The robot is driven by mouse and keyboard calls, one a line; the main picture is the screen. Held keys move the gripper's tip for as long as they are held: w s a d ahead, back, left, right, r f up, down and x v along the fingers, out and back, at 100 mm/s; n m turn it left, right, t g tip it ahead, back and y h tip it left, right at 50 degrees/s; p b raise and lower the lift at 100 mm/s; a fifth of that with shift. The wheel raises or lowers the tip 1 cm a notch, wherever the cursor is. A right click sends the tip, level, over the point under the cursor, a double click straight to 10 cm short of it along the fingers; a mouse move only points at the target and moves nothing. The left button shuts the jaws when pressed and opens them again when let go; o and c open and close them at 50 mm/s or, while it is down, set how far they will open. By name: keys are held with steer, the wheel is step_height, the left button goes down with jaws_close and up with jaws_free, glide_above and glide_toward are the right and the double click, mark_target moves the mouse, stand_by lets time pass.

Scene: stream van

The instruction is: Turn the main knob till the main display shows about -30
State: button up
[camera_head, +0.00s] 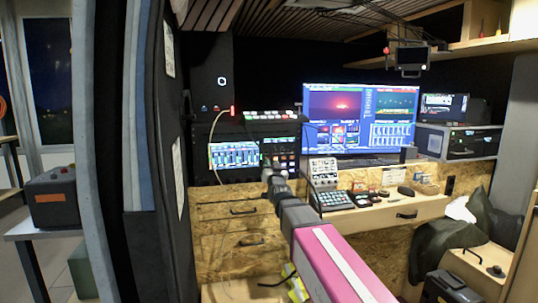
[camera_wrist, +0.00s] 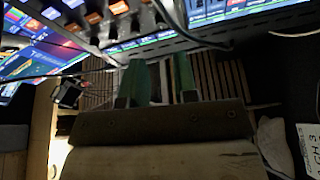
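My gripper (camera_head: 272,168) is at the front of the equipment rack, just right of the lit mixer screen (camera_head: 233,155). In the wrist view its two green fingers (camera_wrist: 161,78) stand apart with nothing visible between them. A panel with several dark knobs and orange and blue lit keys (camera_wrist: 95,18) is at the top left of the wrist view, ahead of the fingertips. I cannot tell which knob is the main knob, or whether a finger touches one. A lit screen strip (camera_wrist: 215,12) shows at the top right. Its figures are too small to read.
A large monitor (camera_head: 360,118) stands right of the rack. The wooden counter (camera_head: 415,210) below it holds a keypad (camera_head: 335,199) and small items. A grey cable (camera_head: 214,135) loops before the rack. A dark cable (camera_wrist: 178,25) crosses near the fingertips in the wrist view.

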mark_target(268, 151)
steer(key=x, duration=0.8)
steer(key=shift+w+a+r, duration=0.1)
steer(key=shift+w+a, duration=0.05)
steer(key=shift+w, duration=0.05)
steer(key=shift+c, duration=0.2)
jaws_close()
